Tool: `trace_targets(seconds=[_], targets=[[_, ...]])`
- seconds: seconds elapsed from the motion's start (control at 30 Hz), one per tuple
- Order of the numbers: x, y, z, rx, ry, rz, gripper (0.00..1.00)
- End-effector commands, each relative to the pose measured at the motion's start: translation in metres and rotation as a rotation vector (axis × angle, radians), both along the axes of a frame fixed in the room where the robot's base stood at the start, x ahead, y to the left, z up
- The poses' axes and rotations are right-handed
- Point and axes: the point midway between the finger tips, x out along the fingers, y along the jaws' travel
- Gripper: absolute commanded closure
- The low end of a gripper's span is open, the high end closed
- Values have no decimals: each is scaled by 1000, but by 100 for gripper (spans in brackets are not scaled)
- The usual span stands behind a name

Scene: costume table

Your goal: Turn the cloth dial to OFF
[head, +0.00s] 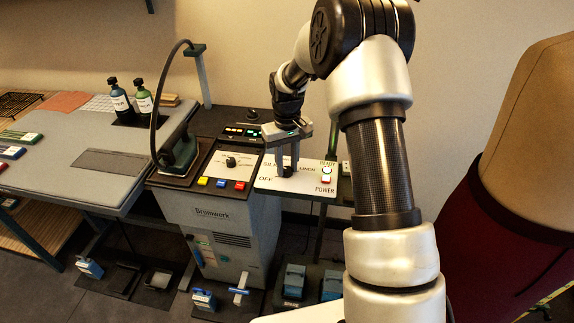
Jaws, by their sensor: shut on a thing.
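Beside the dial are a green READY lamp (327,171) and a red POWER button (326,180). Left of it stand another dial (231,161), coloured buttons (221,183) and an iron (180,150). A dress form (525,130) stands at right.

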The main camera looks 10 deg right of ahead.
Motion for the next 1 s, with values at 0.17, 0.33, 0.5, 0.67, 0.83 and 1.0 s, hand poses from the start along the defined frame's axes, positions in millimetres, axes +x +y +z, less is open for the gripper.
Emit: trace_targets(seconds=[0.17, 0.33, 0.5, 0.67, 0.83, 1.0], targets=[[0, -1, 1, 0, -1, 168, 97], [0, 0, 1, 0, -1, 327, 97], [0, 0, 1, 1, -2, 468, 97], [1, 0, 1, 0, -2, 575, 97], [1, 0, 1, 0, -2, 653, 97], [1, 0, 1, 0, -2, 698, 97]])
